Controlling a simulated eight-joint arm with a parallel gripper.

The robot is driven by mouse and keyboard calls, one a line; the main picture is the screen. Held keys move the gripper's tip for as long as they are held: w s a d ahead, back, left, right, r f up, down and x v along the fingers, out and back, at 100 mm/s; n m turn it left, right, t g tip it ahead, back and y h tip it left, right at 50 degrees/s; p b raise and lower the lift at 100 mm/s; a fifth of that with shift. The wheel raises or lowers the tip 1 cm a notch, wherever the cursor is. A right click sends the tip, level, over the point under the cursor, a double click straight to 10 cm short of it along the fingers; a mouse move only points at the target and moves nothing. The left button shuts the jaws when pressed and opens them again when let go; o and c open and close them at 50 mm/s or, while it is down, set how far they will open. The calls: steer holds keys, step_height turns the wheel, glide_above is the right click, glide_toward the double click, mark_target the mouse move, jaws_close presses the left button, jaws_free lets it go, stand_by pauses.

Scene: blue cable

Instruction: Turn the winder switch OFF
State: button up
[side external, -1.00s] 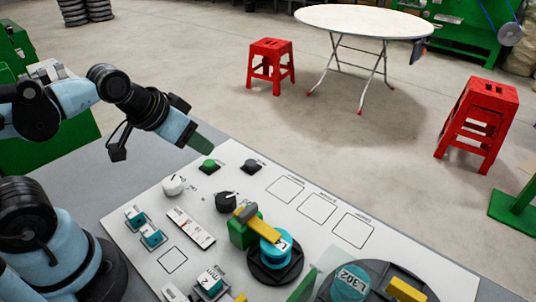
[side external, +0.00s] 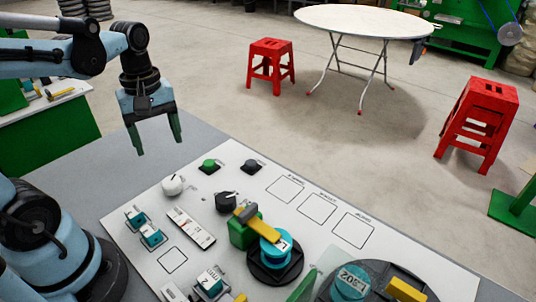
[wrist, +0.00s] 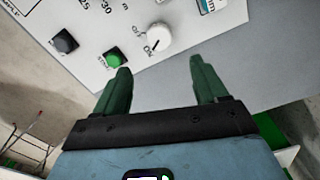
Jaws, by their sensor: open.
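The winder panel (side external: 150,192) is a white board with knobs and buttons on a grey table. A white round knob (side external: 172,184) sits near its far left corner. It also shows in the wrist view (wrist: 158,36), with ON and OFF lettering beside it and a dark pointer line toward ON. My gripper (side external: 160,148) is open and empty, fingers pointing down, above the grey table just beyond the white knob. In the wrist view the two green fingers (wrist: 160,72) are apart, with the knob ahead of and between them. Contact is not visible.
A green button (side external: 209,165) and a dark button (side external: 251,166) stand right of the white knob. A black knob (side external: 226,201) is nearer. Teal switches (side external: 150,236) and a green-yellow block (side external: 243,230) stand on the panel. The grey table beyond the panel is clear.

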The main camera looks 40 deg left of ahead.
mark_target(172, 180)
steer(key=shift+f, duration=5.65)
steer(key=c, duration=1.1)
steer(key=shift+o, duration=0.2)
steer(key=m, duration=0.6)
steer(key=shift+w, duration=0.1)
steer(key=m, duration=0.6)
steer(key=shift+d, duration=0.1)
